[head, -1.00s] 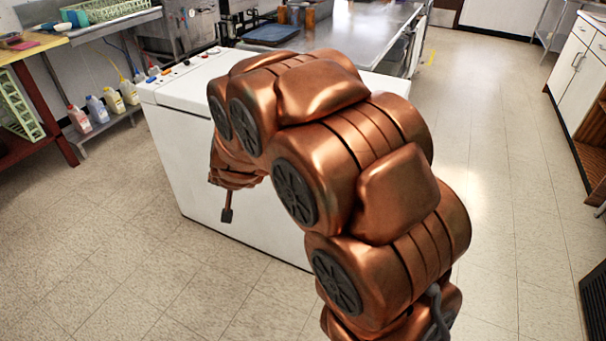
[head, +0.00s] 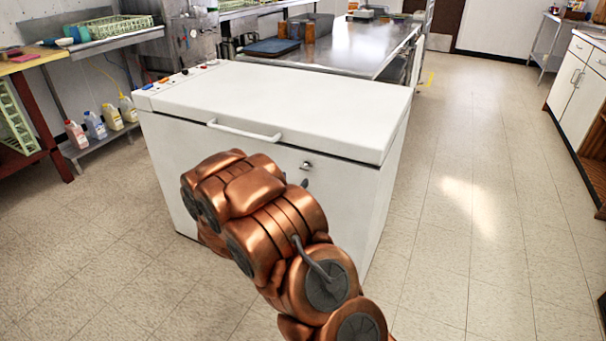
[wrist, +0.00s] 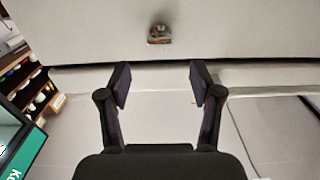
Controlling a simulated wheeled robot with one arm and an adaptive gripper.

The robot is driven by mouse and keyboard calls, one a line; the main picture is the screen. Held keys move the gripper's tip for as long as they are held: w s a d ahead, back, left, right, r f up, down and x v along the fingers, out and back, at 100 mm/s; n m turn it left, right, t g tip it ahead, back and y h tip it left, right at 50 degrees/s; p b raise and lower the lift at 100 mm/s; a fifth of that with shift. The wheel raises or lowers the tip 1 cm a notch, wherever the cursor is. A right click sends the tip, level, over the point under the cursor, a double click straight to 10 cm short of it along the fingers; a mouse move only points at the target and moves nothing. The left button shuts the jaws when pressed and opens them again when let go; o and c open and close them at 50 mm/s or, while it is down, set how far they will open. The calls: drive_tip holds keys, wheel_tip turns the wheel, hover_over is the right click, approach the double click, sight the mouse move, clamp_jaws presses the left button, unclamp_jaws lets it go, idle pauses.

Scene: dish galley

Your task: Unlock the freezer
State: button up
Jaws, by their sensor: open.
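The white chest freezer (head: 290,110) stands in the middle of the head view with its lid down. A bar handle (head: 244,131) runs along the lid's front edge. A small metal lock (head: 306,166) sits on the front face below the lid seam. In the wrist view the lock (wrist: 159,36) is at top centre, beyond my fingertips and roughly centred between them. My gripper (wrist: 160,82) is open and nothing is between its fingers. In the head view my arm hides most of the gripper and part of the freezer front. I see no key.
Coloured controls (head: 180,75) line the lid's left end. A steel counter (head: 345,55) stands behind the freezer. Bottles (head: 96,125) stand on a low shelf at left. White cabinets (head: 580,90) stand at right. The floor right of the freezer is clear.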

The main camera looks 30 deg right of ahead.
sight(304, 169)
drive_tip(key=shift+x, duration=3.8)
drive_tip(key=shift+c, duration=0.2)
drive_tip(key=c, duration=1.1)
drive_tip(key=shift+f, duration=0.1)
